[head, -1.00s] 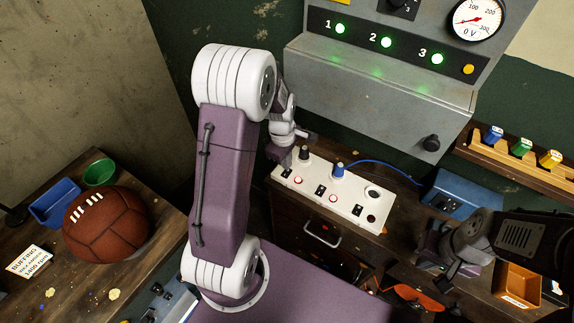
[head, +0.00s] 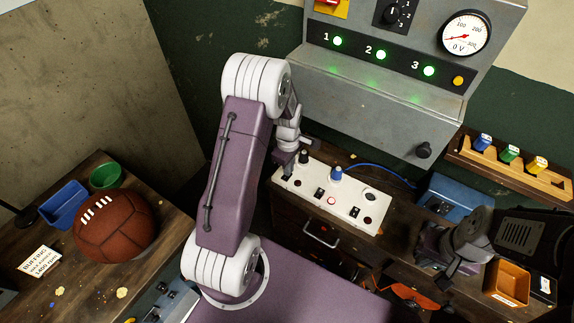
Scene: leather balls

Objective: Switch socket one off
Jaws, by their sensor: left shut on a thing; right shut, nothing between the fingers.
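The white socket strip (head: 343,210) lies on the wooden bench below the grey panel, with plugs, black switches and small lamps. A black plug (head: 304,157) stands at its left end and a blue plug (head: 336,174) further right. The left lamp (head: 298,183) looks dark, the middle lamp (head: 331,201) glows red and the right lamp (head: 367,221) looks dark. My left gripper (head: 285,170) points down at the strip's left end, where socket one's switch is largely hidden. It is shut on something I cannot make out. My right gripper (head: 453,280) is shut and empty, right of the strip.
The panel shows three green lamps numbered 1 (head: 337,41), 2 (head: 381,55) and 3 (head: 429,71). A blue box (head: 452,190) and an orange bin (head: 507,283) stand at the right. A brown leather ball (head: 115,227) rests on the left table.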

